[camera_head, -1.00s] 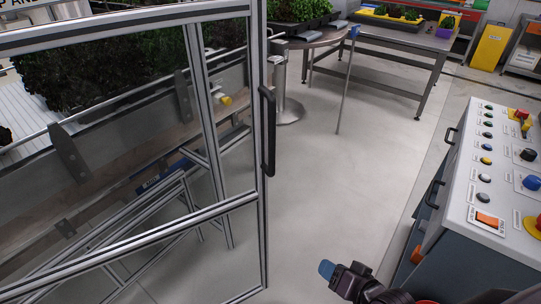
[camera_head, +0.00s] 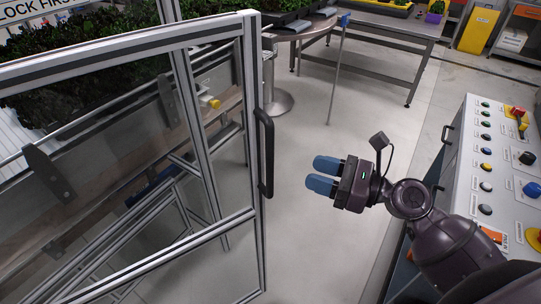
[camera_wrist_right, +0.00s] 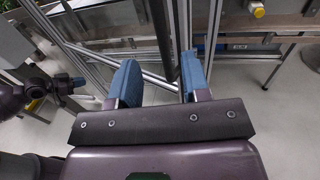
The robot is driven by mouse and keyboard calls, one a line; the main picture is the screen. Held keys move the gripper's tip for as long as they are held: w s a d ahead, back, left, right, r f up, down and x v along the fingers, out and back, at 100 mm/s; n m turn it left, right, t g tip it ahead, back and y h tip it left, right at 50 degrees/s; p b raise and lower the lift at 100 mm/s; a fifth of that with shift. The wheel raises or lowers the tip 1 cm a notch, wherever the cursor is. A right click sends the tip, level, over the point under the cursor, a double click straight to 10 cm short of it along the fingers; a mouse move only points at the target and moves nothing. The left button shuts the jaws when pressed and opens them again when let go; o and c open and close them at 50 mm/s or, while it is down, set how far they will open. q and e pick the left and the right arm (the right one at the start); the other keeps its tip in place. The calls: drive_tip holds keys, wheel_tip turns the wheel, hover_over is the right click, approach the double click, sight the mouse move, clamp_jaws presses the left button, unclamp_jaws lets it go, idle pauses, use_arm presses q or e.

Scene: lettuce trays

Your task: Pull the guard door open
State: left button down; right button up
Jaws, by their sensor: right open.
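The guard door (camera_head: 262,225) is a silver aluminium frame with clear panels at the left of the head view. Its black vertical handle (camera_head: 265,150) is on the edge post nearest the open floor. My right gripper (camera_head: 322,176) has blue fingertips, points left toward the handle and is apart from it in the head view. It is open and empty. In the right wrist view the dark handle bar (camera_wrist_right: 163,40) lies ahead, between the lines of the two blue fingers (camera_wrist_right: 157,82). My left gripper is not clearly seen in the head view.
A control console (camera_head: 487,150) with several buttons stands at the right, beside my right arm. A steel table (camera_head: 390,28) stands at the back. A conveyor with lettuce (camera_head: 85,70) is behind the door panels. The floor (camera_head: 330,250) between door and console is clear.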

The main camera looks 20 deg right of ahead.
use_arm(q)
drive_tip(key=shift+w+r+p, duration=0.3)
drive_tip(key=shift+w+r, duration=0.05)
drive_tip(key=shift+r, duration=0.3)
drive_tip(key=shift+w+r+p, duration=0.3)
drive_tip(key=shift+r, duration=0.3)
use_arm(e)
drive_tip(key=x, duration=1)
drive_tip(key=shift+w+a, duration=0.25)
drive_tip(key=shift+a, duration=0.05)
use_arm(q)
drive_tip(key=shift+s+f, duration=0.1)
drive_tip(key=shift+s, duration=0.05)
use_arm(e)
drive_tip(key=shift+c, duration=1.3)
use_arm(q)
drive_tip(key=shift+s+f, duration=0.1)
drive_tip(key=shift+s, duration=0.05)
use_arm(e)
clamp_jaws()
